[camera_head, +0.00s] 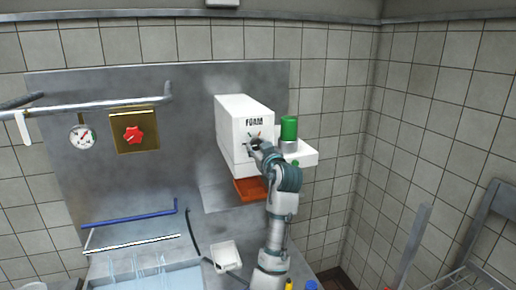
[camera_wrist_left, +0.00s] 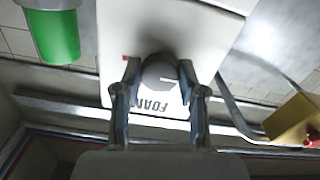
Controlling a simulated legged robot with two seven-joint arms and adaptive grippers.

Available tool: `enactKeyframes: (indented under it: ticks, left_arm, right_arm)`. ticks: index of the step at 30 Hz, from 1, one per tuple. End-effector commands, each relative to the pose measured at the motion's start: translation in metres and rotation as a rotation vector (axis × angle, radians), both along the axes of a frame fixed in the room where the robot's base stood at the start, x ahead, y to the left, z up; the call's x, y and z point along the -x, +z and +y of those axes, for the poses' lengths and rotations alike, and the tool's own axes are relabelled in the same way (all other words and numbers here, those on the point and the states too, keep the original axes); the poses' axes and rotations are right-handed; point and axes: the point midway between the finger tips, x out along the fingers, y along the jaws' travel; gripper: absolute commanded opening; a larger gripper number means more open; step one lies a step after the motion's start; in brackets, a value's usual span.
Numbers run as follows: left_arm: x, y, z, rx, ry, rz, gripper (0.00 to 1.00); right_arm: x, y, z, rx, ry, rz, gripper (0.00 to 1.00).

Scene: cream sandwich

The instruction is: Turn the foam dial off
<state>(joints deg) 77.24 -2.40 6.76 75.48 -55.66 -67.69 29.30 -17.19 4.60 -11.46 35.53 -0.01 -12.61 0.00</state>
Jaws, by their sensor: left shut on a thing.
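The white foam machine (camera_head: 240,122) is mounted on the steel wall panel, with FOAM printed on its front. Its grey, round dial (camera_wrist_left: 160,72) with a pale mark shows between my fingers in the left wrist view, where the machine's front (camera_wrist_left: 200,50) appears upside down. My left gripper (camera_head: 254,147) is at the front of the machine, shut on the dial. It hides most of the dial in the head view. The dial's exact setting is hard to read. My right gripper is not in view.
A green cylinder (camera_head: 289,128) stands on a white ledge (camera_head: 300,153) close right of my gripper. An orange part (camera_head: 250,189) is below the machine. A red knob (camera_head: 133,135) and a gauge (camera_head: 82,138) are at the left. A small white container (camera_head: 227,256) sits below.

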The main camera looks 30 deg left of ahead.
Motion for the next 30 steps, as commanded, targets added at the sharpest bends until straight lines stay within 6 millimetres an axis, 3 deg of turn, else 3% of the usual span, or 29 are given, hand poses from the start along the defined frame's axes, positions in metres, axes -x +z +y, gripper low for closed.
enactKeyframes:
  ticks: [1, 14, 15, 18, 30]
  left_arm:
    - [-0.0022, -0.0065, -0.0004, 0.012, -0.002, 0.008, 0.06]
    - [-0.002, -0.006, -0.0003, 0.017, -0.002, 0.0, 0.06]
    - [-0.0019, -0.0059, -0.0002, 0.017, -0.002, 0.0, 0.46]
    - [-0.0014, -0.0047, -0.0001, 0.015, -0.001, -0.002, 0.66]
    - [0.0067, -0.0003, -0.0076, 0.01, -0.001, -0.011, 0.66]
  right_arm:
    - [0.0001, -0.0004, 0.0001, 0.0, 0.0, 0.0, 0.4]
    - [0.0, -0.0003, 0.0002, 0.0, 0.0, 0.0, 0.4]
    - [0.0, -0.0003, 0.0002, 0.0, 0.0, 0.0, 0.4]
    - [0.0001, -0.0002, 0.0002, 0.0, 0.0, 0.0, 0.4]
    - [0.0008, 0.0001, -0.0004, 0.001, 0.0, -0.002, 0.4]
